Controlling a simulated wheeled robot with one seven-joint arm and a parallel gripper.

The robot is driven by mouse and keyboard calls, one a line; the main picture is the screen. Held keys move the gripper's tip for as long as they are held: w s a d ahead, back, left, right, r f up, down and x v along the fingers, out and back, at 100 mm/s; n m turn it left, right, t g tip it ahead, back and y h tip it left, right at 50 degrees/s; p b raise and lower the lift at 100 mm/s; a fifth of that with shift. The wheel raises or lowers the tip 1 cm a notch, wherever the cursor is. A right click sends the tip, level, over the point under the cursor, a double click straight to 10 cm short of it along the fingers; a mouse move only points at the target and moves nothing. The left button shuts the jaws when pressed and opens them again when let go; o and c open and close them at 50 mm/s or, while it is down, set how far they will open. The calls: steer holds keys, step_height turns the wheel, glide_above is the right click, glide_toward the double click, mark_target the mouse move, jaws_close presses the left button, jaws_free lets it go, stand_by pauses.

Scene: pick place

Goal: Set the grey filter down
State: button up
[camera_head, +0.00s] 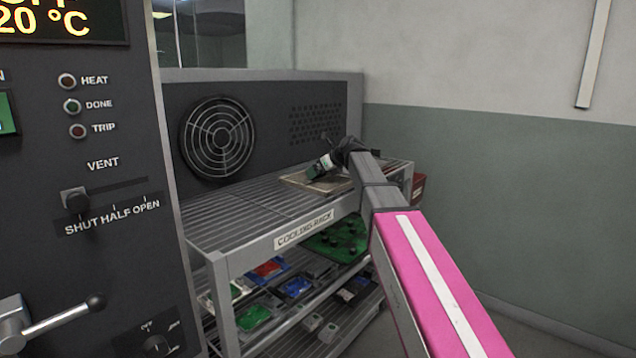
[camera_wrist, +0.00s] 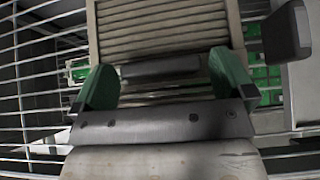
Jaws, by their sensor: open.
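A flat, pale, framed panel with pleats, which looks like the grey filter (camera_head: 322,183), lies on the top shelf of the cooling rack, towards its right end. In the wrist view, the filter (camera_wrist: 165,20) fills the upper middle with its ribbed face. My gripper (camera_head: 313,172) is low over the filter in the head view. In the wrist view, my gripper (camera_wrist: 165,82) has its green fingers wide apart. A dark bar (camera_wrist: 160,67) shows between them; I cannot tell whether it touches them. My gripper hides part of the filter.
The cooling rack (camera_head: 240,210) has a wire top with free room left of the filter. A fan grille (camera_head: 218,138) is in the panel behind. Lower shelves hold several coloured trays (camera_head: 297,287). A control cabinet (camera_head: 85,200) stands at left, and a red bin (camera_head: 418,186) is at right.

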mark_target(319, 180)
steer(key=c, duration=0.9)
steer(key=shift+o, duration=0.2)
steer(key=shift+r, duration=0.1)
steer(key=shift+r, duration=0.45)
steer(key=r, duration=0.2)
steer(key=s+r, duration=0.1)
steer(key=shift+s+a+r, duration=0.1)
steer(key=shift+a+r, duration=0.2)
steer(key=shift+r, duration=0.05)
steer(key=s+a+r, duration=0.5)
steer(key=s+r, duration=0.1)
steer(key=s, duration=0.3)
